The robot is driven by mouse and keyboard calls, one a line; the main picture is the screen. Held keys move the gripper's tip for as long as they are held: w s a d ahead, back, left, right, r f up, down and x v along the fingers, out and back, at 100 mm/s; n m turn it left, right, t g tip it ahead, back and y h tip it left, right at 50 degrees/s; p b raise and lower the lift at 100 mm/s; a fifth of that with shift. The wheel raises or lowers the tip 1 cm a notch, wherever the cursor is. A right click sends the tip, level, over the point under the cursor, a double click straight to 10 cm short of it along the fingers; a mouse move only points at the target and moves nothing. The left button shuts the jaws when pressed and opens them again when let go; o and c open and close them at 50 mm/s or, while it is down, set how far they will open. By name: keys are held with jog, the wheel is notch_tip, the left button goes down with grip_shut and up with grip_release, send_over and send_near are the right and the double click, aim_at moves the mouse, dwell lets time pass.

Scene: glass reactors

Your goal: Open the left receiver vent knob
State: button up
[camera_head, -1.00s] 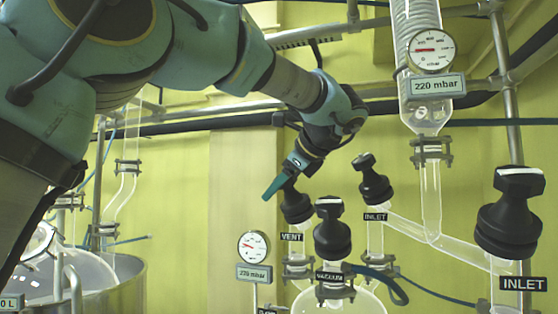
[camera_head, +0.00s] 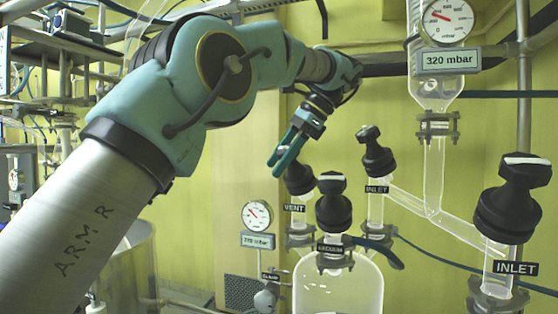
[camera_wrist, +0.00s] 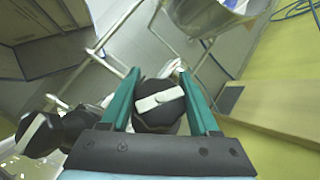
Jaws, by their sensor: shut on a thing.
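The black vent knob (camera_head: 299,178) stands above the VENT label on a glass neck of the receiver (camera_head: 340,287). My gripper (camera_head: 282,160) is on this knob, with its teal fingers at the knob's top. In the wrist view, the vent knob (camera_wrist: 157,118) sits between the two fingers of my gripper (camera_wrist: 160,75), its pale top bar slanted slightly. My gripper is shut on the knob. In the head view the fingers hide part of the knob's top.
The VACUUM knob (camera_head: 333,203) stands close to the right of the vent knob. Two INLET knobs (camera_head: 375,152) (camera_head: 509,198) stand farther right on glass tubing. A small gauge (camera_head: 257,215) is at the lower left; a larger gauge (camera_head: 447,20) on the column reads 320 mbar.

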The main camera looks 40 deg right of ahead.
jog(key=shift+f, duration=0.1)
dwell(0.5)
jog(key=o, duration=1.4)
